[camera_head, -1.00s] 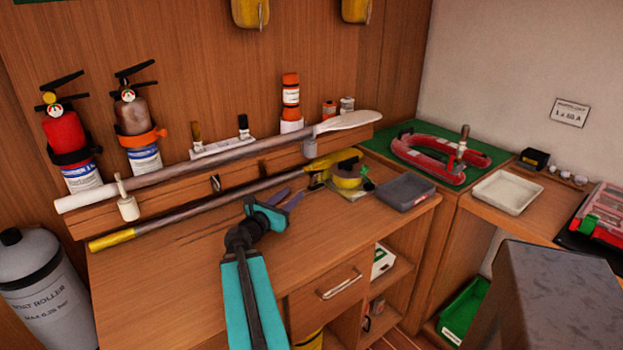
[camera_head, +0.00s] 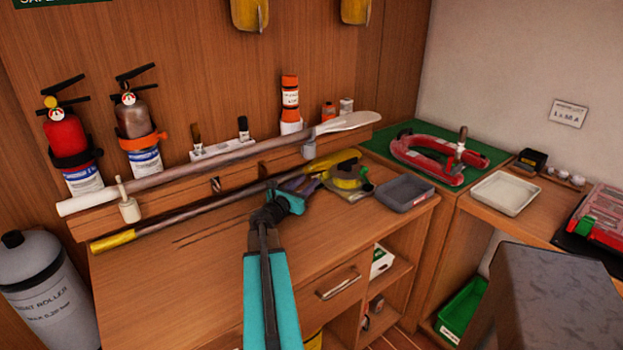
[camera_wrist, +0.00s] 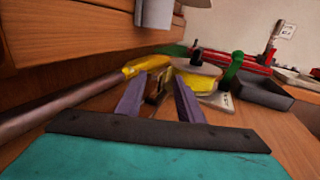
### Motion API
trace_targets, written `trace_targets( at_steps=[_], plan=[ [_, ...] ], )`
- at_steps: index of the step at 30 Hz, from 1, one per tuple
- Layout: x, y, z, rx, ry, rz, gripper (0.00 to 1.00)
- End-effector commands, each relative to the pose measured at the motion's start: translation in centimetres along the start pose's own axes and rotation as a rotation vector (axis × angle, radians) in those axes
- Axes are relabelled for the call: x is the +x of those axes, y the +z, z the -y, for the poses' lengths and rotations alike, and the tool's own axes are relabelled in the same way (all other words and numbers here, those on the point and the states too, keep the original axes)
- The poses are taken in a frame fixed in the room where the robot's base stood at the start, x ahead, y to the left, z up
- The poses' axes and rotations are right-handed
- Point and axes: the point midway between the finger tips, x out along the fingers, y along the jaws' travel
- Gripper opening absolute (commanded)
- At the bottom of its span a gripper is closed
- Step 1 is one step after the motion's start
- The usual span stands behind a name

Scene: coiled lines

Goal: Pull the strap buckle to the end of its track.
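My gripper (camera_head: 302,184) is low over the bench top, its two purple fingers pointing toward the yellow roll. In the wrist view the fingers (camera_wrist: 158,92) stand apart, so it is open. A small dark and brassy piece (camera_wrist: 153,90), which looks like the strap buckle, shows between and beyond the fingers. I cannot see contact with it. In the head view my fingers mostly hide that spot. Thin dark parallel lines (camera_head: 212,232), perhaps the track, run along the bench top left of my gripper.
A grey pole with yellow ends (camera_head: 190,216) lies along the back of the bench, close left of my fingers in the wrist view. The yellow roll (camera_head: 347,180) and a dark grey tray (camera_head: 405,193) stand to the right. The front left bench top is clear.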

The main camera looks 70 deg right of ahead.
Motion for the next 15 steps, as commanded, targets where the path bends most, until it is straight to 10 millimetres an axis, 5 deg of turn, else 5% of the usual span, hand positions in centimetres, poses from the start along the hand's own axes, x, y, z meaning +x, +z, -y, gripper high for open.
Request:
trace_targets(
  at_steps=[15],
  plan=[
    [3.3, 0.0, 0.0, -0.001, 0.000, 0.000, 0.34]
  ],
)
